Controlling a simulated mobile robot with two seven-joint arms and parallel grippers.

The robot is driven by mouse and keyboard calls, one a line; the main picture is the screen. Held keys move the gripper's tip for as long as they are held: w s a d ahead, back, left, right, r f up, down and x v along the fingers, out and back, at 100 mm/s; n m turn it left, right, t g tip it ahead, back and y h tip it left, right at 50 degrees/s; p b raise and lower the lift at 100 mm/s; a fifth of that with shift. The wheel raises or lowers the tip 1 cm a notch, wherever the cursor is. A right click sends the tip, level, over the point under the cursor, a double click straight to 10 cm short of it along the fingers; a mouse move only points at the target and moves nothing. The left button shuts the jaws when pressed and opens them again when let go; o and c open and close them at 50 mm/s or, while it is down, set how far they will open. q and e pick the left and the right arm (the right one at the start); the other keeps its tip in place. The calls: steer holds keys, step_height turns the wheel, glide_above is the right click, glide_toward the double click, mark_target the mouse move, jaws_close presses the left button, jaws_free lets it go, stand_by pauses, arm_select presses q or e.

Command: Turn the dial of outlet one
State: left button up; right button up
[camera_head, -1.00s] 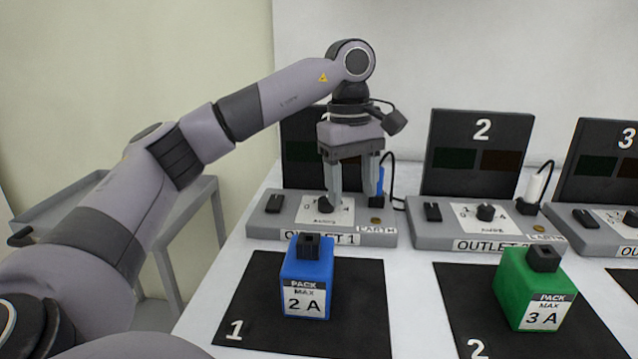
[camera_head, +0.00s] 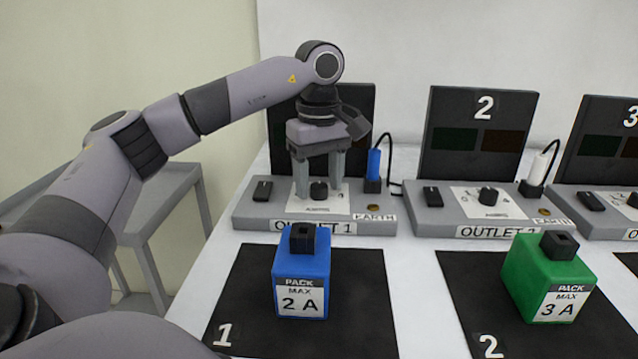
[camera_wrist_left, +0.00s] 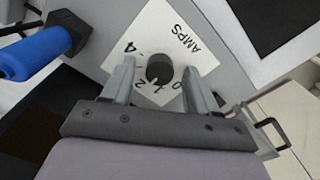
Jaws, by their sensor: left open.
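The dial (camera_head: 318,189) of outlet one is a black round knob on a white AMPS plate, on the grey base labelled OUTLET 1 (camera_head: 240,214). In the left wrist view the dial (camera_wrist_left: 159,69) sits between my fingers, with marks 0, 1, 2 and 4 around it. My left gripper (camera_head: 319,192) is open and points down, one finger on each side of the dial. In the left wrist view the left gripper (camera_wrist_left: 158,78) shows small gaps between its fingers and the dial. My right gripper is not in view.
A blue plug (camera_head: 374,163) with a black cable stands right of the dial; a black switch (camera_head: 263,191) is left of it. A blue 2 A pack (camera_head: 302,268) stands on mat 1 in front. Outlet 2 (camera_head: 420,218) and a green 3 A pack (camera_head: 530,270) are to the right.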

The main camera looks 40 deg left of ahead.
arm_select(q)
steer(key=shift+f, duration=0.2)
steer(key=c, duration=1)
steer(key=shift+c, duration=0.2)
